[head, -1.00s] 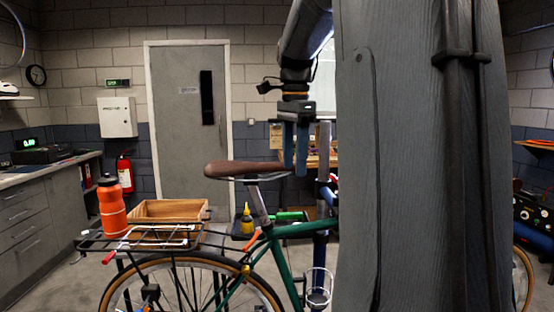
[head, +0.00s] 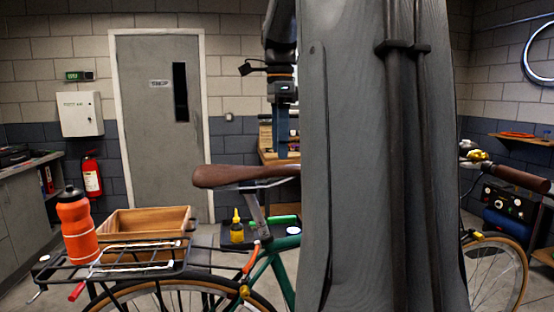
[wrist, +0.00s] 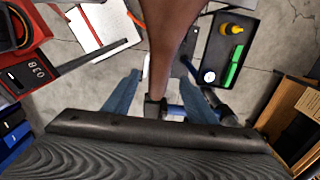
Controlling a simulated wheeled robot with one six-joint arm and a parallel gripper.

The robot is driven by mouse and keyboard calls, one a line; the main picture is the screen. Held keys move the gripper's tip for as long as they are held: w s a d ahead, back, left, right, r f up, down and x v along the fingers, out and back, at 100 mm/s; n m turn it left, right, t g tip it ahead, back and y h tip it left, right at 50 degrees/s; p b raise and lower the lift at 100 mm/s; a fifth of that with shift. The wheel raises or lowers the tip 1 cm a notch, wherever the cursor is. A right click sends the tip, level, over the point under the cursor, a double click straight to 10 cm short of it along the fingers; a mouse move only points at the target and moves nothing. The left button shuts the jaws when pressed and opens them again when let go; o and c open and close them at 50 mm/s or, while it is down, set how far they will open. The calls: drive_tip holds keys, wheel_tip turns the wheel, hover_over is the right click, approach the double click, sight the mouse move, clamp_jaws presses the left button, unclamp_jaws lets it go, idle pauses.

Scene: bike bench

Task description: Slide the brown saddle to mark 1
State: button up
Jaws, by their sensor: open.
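The brown saddle (head: 230,176) sits on the green bicycle (head: 272,262) in the head view, with its nose to the right, partly hidden behind my grey arm link. In the wrist view the saddle (wrist: 168,40) runs from the top edge down between my two blue fingers. My gripper (head: 281,152) points down at the saddle's nose end in the head view, its fingers just above the saddle's top line. In the wrist view my gripper (wrist: 160,75) is open, one finger on each side of the nose, with gaps visible. I cannot make out mark 1.
A rear rack (head: 130,262) carries an orange bottle (head: 76,226) and stands near a wooden box (head: 150,222). A dark tray (wrist: 222,48) with a yellow bottle (wrist: 231,29) and green tool (wrist: 236,66) lies beside the saddle. A red case (wrist: 30,68) is at left.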

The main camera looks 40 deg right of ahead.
sight(280, 164)
drive_tip(key=shift+f+p, duration=0.35)
drive_tip(key=shift+f, duration=2.05)
